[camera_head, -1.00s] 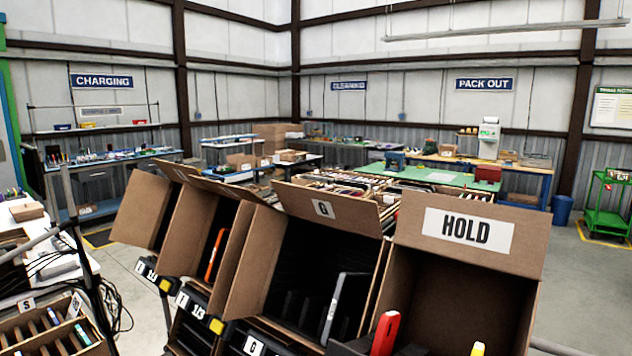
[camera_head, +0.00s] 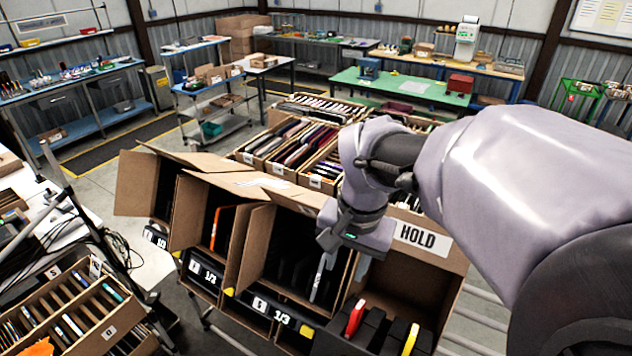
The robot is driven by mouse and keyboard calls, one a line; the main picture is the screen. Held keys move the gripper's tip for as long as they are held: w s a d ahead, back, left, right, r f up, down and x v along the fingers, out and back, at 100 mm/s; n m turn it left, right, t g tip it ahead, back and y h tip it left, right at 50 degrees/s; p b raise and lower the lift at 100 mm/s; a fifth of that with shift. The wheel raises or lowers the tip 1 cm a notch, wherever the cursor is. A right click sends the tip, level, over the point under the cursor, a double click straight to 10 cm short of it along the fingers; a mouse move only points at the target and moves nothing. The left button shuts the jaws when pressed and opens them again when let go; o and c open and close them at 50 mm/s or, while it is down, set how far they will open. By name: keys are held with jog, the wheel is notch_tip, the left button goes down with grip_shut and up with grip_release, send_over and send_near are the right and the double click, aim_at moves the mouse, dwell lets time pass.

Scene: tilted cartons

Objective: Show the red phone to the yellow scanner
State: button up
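The red phone (camera_head: 355,318) stands upright in a black slotted holder in the carton marked HOLD (camera_head: 423,240), at the lower middle. A slim yellow item (camera_head: 410,340) stands to its right in the same carton; I cannot tell whether it is a phone or the scanner. No other thing is clearly a yellow scanner. My gripper (camera_head: 352,242) hangs above and behind the red phone, in front of the HOLD flap's left part, apart from the phone. Its fingers are not clear, so its opening cannot be read.
Tilted open cartons stand to the left, one with an orange-edged phone (camera_head: 217,228) and one with a grey-edged phone (camera_head: 320,277). Crates of upright devices (camera_head: 275,168) stand behind. A slotted wooden tray (camera_head: 90,320) is at lower left. My arm covers the right side.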

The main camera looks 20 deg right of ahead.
jog(key=m+g, duration=0.1)
jog(key=g, duration=0.1)
send_over(354, 313)
notch_tip(354, 313, down, 4)
notch_tip(354, 313, down, 16)
jog(key=shift+s+f, duration=0.1)
jog(key=shift+s, duration=0.05)
jog(key=shift+f, duration=0.5)
grip_shut()
jog(key=shift+r, duration=0.1)
jog(key=w+d+r+p, duration=0.3)
jog(key=r+p, duration=0.3)
jog(key=r, duration=0.3)
jog(key=shift+d+p, duration=0.35)
jog(key=shift+d, duration=0.15)
jog(key=shift+w+r, duration=0.1)
